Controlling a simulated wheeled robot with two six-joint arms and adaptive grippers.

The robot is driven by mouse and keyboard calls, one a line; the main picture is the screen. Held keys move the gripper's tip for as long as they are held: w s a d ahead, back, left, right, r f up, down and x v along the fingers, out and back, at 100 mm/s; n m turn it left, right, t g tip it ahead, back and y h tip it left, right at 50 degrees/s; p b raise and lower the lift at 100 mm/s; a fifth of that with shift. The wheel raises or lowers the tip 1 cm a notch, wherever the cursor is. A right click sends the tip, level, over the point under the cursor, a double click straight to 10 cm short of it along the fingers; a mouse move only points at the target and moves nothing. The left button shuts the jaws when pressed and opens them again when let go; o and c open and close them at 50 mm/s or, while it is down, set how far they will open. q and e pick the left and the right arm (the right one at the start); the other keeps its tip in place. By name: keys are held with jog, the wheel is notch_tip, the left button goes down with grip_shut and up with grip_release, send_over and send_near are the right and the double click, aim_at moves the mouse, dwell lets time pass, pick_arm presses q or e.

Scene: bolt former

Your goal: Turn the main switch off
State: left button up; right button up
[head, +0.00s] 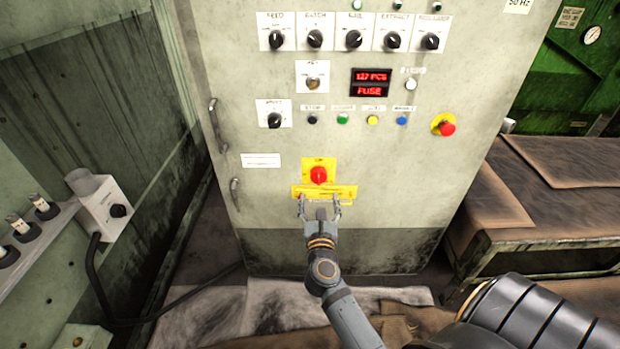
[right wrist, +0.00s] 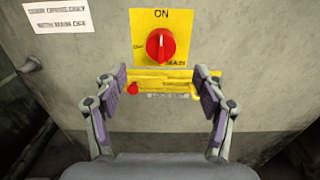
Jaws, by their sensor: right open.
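The main switch is a red rotary knob (head: 319,175) on a yellow plate (head: 309,164), low on the grey cabinet front. In the right wrist view the red knob (right wrist: 160,46) has its grip upright, in line with the word ON above it. A yellow hasp bar (right wrist: 146,75) with a small red part at its left lies just below the plate. My right gripper (head: 320,204) is open and empty, facing the cabinet just below the knob. In the right wrist view its fingers (right wrist: 163,84) stand apart on both sides of the bar. My left gripper is not in view.
Rotary selectors, coloured buttons and a red display (head: 371,83) sit higher on the cabinet. A red emergency stop (head: 447,127) is to the right. Door handles (head: 217,125) stick out at the left. A workbench (head: 500,205) stands at the right, a shelf (head: 45,235) at the left.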

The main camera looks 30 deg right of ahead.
aim_at(319, 178)
jog(key=x, duration=0.8)
jog(key=shift+d, duration=0.15)
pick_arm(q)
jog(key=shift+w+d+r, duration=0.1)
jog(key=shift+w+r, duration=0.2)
pick_arm(e)
jog(key=shift+w+d, duration=0.3)
jog(key=shift+w, duration=0.15)
jog(key=shift+c, duration=0.4)
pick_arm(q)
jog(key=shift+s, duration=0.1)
pick_arm(e)
jog(key=c, duration=1.1)
jog(key=shift+o, duration=0.2)
jog(key=shift+r, duration=0.1)
